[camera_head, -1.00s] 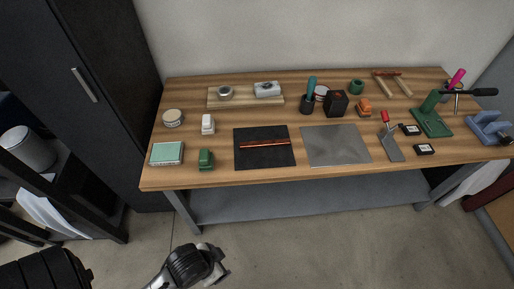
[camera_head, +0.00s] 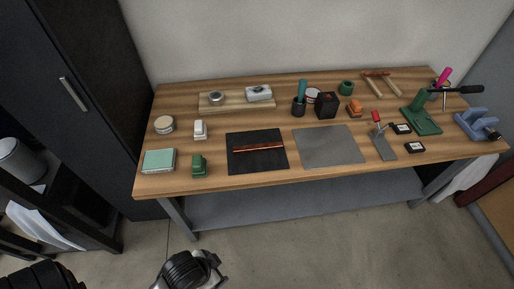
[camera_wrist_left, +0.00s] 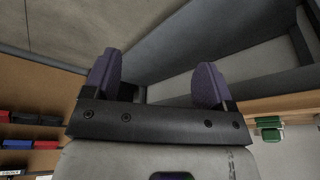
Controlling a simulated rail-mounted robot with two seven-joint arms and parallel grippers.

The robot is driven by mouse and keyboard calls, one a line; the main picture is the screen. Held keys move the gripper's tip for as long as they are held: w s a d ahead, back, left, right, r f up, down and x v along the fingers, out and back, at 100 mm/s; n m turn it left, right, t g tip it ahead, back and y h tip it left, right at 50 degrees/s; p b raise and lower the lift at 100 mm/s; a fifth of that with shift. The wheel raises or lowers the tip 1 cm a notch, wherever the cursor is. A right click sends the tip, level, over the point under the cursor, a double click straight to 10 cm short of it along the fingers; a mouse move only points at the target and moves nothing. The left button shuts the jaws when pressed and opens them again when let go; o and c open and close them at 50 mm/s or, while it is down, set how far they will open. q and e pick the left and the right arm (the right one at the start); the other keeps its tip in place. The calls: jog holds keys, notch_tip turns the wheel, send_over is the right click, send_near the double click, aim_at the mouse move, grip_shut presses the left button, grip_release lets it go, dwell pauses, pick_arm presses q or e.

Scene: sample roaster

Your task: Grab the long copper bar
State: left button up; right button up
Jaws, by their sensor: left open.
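The long copper bar (camera_head: 258,148) is thin and reddish. It lies roughly left to right across a black mat (camera_head: 257,165) in the left half of the wooden table. Nothing touches it from above. My left gripper (camera_head: 217,270) is at the bottom of the head view, in front of the table and well short of the bar. In the left wrist view the left gripper (camera_wrist_left: 157,78) shows two dark purple fingers spread apart with nothing between them. The bar is not seen in that view. My right gripper is in neither view.
A grey plate (camera_head: 329,146) lies right of the mat. A green object (camera_head: 199,167) and a teal box (camera_head: 159,161) stand left of it near the front edge. A wooden board (camera_head: 236,101) lies behind. A dark cabinet (camera_head: 85,100) borders the table's left side.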

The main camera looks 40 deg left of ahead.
pick_arm(q)
jog(key=shift+c, duration=0.3)
jog(key=c, duration=0.4)
jog(key=shift+o, duration=0.2)
